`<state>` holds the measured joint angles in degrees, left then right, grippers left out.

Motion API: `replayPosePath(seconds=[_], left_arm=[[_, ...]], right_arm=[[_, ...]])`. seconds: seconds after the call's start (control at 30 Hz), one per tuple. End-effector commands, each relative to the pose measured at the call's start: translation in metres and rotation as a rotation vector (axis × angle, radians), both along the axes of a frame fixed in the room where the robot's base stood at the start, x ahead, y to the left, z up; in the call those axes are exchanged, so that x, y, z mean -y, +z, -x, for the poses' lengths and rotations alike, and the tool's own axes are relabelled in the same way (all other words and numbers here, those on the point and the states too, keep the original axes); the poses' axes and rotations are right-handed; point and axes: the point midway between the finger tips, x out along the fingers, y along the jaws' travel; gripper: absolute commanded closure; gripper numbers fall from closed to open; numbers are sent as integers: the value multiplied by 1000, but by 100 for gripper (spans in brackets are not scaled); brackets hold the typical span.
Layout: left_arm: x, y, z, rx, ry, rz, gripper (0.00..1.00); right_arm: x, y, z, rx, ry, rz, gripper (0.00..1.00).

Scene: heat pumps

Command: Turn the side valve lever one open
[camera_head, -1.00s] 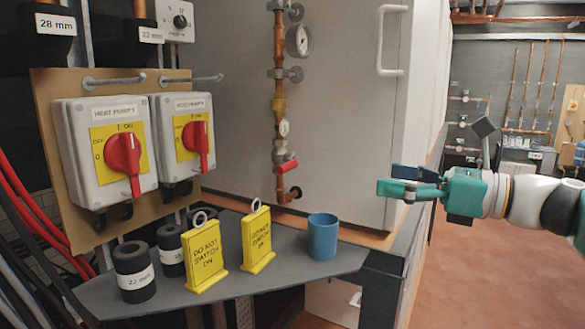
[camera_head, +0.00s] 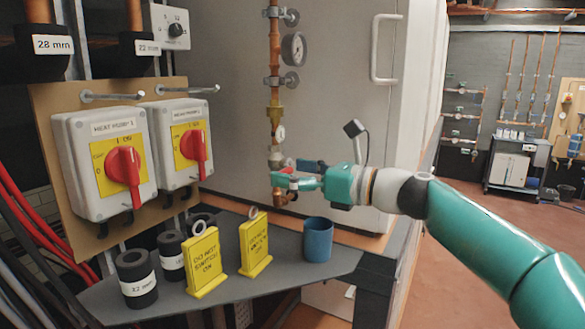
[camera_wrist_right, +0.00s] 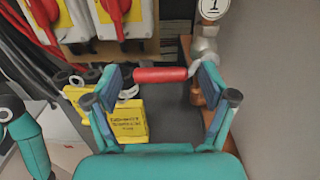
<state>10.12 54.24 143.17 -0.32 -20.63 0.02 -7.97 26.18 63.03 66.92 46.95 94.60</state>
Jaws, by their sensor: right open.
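The red lever handle (camera_wrist_right: 160,75) of the side valve lies level, pointing left from the valve body (camera_wrist_right: 204,62) on the vertical copper pipe (camera_head: 275,60). In the wrist view it shows between the two open fingertips of my right gripper (camera_wrist_right: 163,88), with a gap on both sides. In the head view my right gripper (camera_head: 284,178) is at the valve and mostly hides the lever. A teal part (camera_wrist_right: 25,135) at the left edge of the wrist view may be my left arm; my left gripper cannot be made out.
Two yellow warning tags (camera_head: 205,265) (camera_head: 254,246), a blue cup (camera_head: 318,240) and black insulation pieces (camera_head: 137,278) stand on the grey shelf (camera_head: 270,285) below. Two switch boxes (camera_head: 100,165) (camera_head: 181,143) with red knobs are left.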

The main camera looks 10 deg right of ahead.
Motion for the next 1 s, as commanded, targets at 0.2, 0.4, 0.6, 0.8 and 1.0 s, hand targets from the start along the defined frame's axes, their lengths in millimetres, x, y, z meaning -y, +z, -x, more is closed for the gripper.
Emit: replayPosePath(seconds=[0.2, 0.4, 0.6, 0.8, 1.0], left_arm=[[0, 0, 0, 0, 0, 0, 60], [0, 0, 0, 0, 0, 0, 60], [0, 0, 0, 0, 0, 0, 60], [0, 0, 0, 0, 0, 0, 60], [0, -4, 0, 0, 0, 0, 60]], right_arm=[[-2, -1, -2, 0, 0, 0, 17], [-2, -1, -2, -1, 0, 1, 35], [-3, -1, -1, -1, 4, 0, 68], [-4, -1, 0, -1, 8, 0, 95], [0, -3, 1, 11, 2, 9, 96]])
